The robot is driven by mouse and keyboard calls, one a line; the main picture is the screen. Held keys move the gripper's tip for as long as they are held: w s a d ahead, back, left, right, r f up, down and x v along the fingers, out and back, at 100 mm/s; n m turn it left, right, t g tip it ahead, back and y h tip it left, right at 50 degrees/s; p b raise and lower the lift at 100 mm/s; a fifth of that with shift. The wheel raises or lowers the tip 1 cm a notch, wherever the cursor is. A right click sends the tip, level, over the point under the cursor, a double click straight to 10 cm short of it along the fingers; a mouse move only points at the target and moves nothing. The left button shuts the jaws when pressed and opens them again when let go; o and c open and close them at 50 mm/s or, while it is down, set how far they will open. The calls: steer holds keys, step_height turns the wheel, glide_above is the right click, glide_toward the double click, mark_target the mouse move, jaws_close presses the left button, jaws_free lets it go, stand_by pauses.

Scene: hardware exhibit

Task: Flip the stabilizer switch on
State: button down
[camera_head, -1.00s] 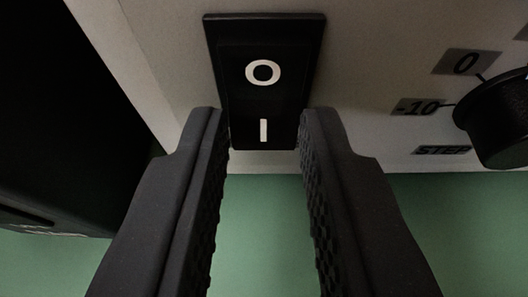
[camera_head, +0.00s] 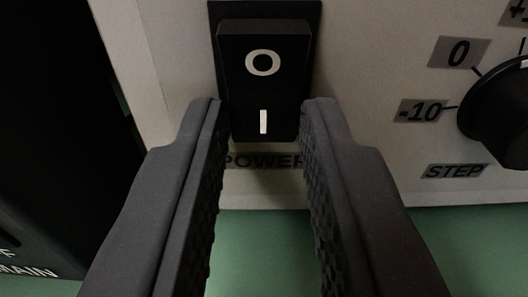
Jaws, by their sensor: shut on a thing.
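The black rocker switch (camera_head: 263,88) is at the top centre, on a pale grey panel. Its upper half bears a white O and seems to stand out from the frame. Its lower half bears a white I and seems to sit deeper. A POWER label just below it is partly hidden by my fingers. My gripper (camera_head: 263,115) has its two dark ribbed fingers on either side of the switch's lower half, shut on it at the tips.
A black knob (camera_head: 502,112) with a scale marked 0 and -10 and a STEP label (camera_head: 455,171) is at the right on the panel (camera_head: 385,50). A dark box (camera_head: 60,120) stands close at the left. A green surface (camera_head: 262,255) lies below the panel.

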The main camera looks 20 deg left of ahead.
steer(key=c, duration=1.2)
jaws_free()
steer(key=shift+c, duration=0.2)
steer(key=f+p+v, duration=0.1)
steer(key=p+v, duration=0.4)
steer(key=v, duration=0.8)
steer(key=shift+s+r, duration=0.4)
steer(key=shift+r, duration=0.1)
